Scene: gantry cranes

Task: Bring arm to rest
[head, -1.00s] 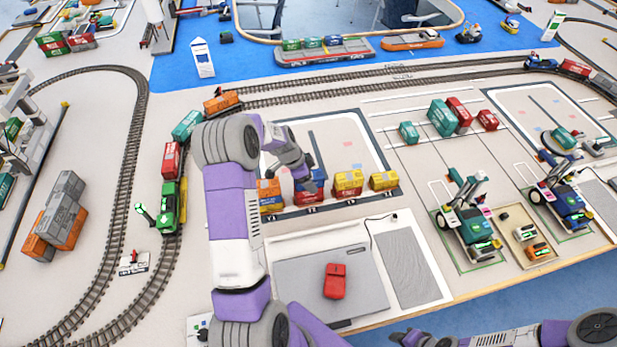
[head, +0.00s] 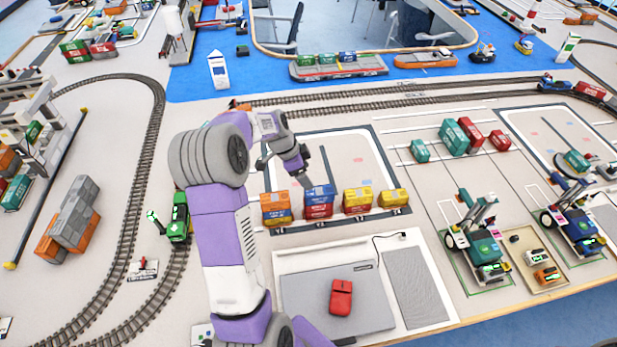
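My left arm rises from the bottom centre. Its grey gripper (head: 303,179) hangs just above and behind the stacked blue and red containers (head: 318,204). The fingertips are small and partly blend with the blue top. I cannot tell whether they are open or shut, or touching the stack. My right arm and gripper are out of view.
Orange and yellow containers (head: 276,208) and two yellow ones (head: 357,200) (head: 393,198) share the stack's row. A green locomotive (head: 179,217) stands on the left track.

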